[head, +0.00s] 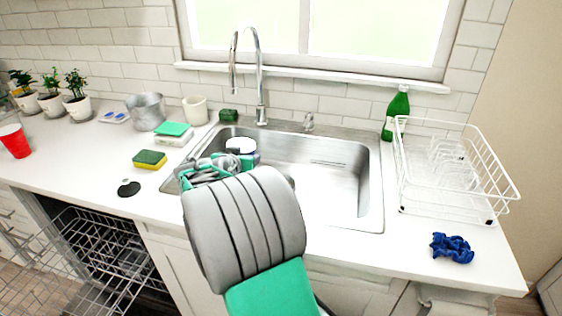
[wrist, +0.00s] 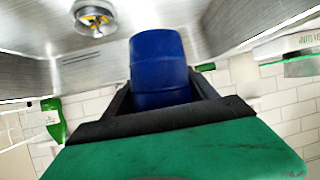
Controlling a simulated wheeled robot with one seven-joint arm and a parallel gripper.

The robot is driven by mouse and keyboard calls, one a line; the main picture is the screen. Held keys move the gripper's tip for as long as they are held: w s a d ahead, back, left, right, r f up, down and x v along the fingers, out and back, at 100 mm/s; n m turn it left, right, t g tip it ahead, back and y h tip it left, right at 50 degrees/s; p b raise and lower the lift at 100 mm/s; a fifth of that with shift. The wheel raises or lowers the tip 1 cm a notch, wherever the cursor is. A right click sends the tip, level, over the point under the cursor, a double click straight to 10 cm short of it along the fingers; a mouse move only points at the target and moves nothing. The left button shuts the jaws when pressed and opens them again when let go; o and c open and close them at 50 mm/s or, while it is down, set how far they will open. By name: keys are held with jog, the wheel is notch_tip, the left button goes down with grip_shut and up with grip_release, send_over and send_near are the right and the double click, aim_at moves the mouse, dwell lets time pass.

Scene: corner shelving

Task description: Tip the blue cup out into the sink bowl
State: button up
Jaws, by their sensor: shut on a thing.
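The blue cup (wrist: 160,65) is between the two fingers of my gripper (wrist: 163,92) in the wrist view, with its side facing the camera. In the head view my gripper (head: 222,166) is over the left part of the steel sink bowl (head: 340,178), shut on the cup. A pale round face with a dark blue edge, seemingly the cup (head: 241,146), shows just beyond the fingers. The bowl also shows in the wrist view (wrist: 215,22), with the drain (wrist: 95,17) up and left of the cup. I cannot tell the cup's exact tilt or its contents.
The faucet (head: 260,80) rises behind the bowl. A green bottle (head: 397,112) and a white dish rack (head: 450,170) stand to the right, a crumpled blue cloth (head: 452,248) in front. A sponge (head: 149,160) lies left of the sink. The bowl's right part is clear.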

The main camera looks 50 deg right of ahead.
jog(key=shift+s+d+r+p, duration=0.15)
jog(key=shift+d+p, duration=0.05)
jog(key=shift+p, duration=0.1)
jog(key=shift+s+d+f+m+y+p, duration=0.15)
jog(key=shift+d+f+m+y+p, duration=0.15)
jog(key=shift+f, duration=0.3)
jog(key=shift+s+d+f+m+y+p, duration=0.1)
jog(key=shift+f+m+y+p, duration=0.05)
jog(key=shift+f+m+y, duration=0.35)
jog(key=shift+s+d+r+m+t+y+p, duration=0.25)
jog(key=shift+m+t+y+p, duration=0.5)
jog(key=shift+p, duration=0.75)
jog(key=shift+s+d+m+t+y+p, duration=0.1)
jog(key=shift+d+m+t+y+p, duration=0.4)
jog(key=shift+y+p, duration=0.8)
jog(key=shift+s+d+r+m+t+y+p, duration=0.15)
jog(key=shift+m+t+y+p, duration=0.5)
jog(key=shift+p, duration=1.1)
jog(key=shift+r, duration=0.1)
jog(key=shift+r+m+y+p, duration=0.4)
jog(key=shift+m+p, duration=0.2)
jog(key=shift+p, duration=0.05)
jog(key=shift+s+d+r+m+t+y, duration=0.45)
jog(key=shift+d+r+m+t+y, duration=0.05)
jog(key=shift+d+t+y, duration=0.1)
